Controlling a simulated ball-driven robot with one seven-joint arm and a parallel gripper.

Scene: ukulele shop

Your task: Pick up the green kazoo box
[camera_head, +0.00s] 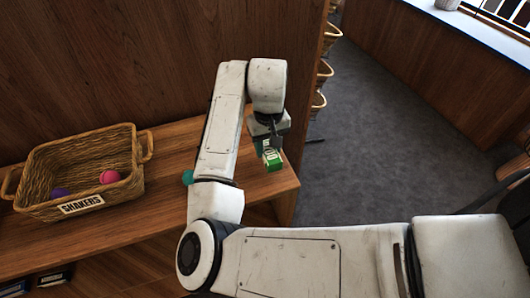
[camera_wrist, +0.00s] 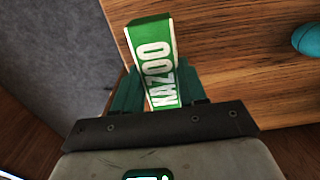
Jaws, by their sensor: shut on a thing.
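The green kazoo box (camera_head: 272,160) is between the fingers of my gripper (camera_head: 264,147), near the right end of the wooden shelf in the head view. In the wrist view the box (camera_wrist: 153,60) shows its green side with white "KAZOO" lettering and sticks out past the fingertips. My gripper (camera_wrist: 158,90) is shut on it, with a finger on each side of the box. The box's lower end is hidden by the gripper body. I cannot tell for certain whether the box touches the shelf.
A wicker basket labelled "SHAKERS" (camera_head: 82,205) stands on the wooden shelf (camera_head: 165,160) at left, with a pink and a purple shaker inside. A teal egg-shaped thing (camera_head: 187,177) lies on the shelf beside my arm. Grey floor (camera_head: 370,120) is open to the right.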

